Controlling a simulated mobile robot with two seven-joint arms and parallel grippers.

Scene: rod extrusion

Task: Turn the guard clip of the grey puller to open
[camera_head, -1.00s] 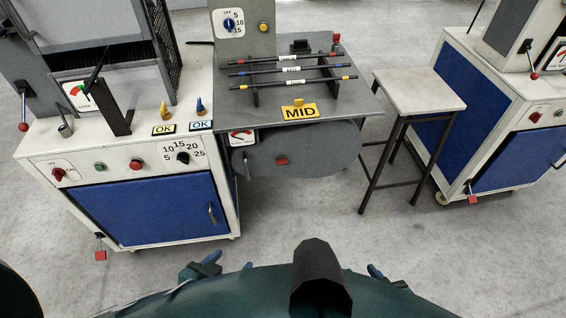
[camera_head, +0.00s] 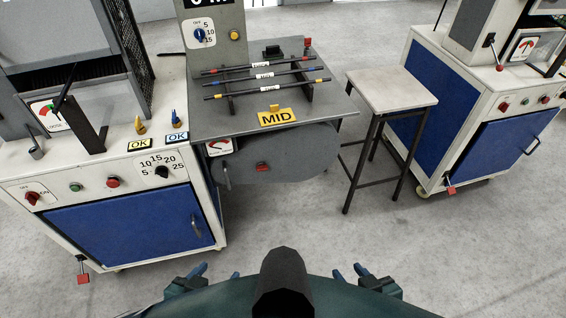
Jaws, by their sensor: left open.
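The grey puller is the grey machine in the middle of the head view, with a flat grey top (camera_head: 212,125) and a rounded grey guard (camera_head: 300,155) below it. A small red clip (camera_head: 263,167) sits on the guard's front face; its turn position is too small to tell. My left gripper (camera_head: 218,272) is at the bottom edge, open and empty, well short of the puller. My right gripper (camera_head: 349,272) is also at the bottom edge, with its fingers apart and nothing between them. Both are partly hidden by my body.
A white and blue cabinet (camera_head: 130,232) stands at left. A stool (camera_head: 392,92) and another cabinet (camera_head: 500,150) stand at right. Floor (camera_head: 290,225) before the puller is clear.

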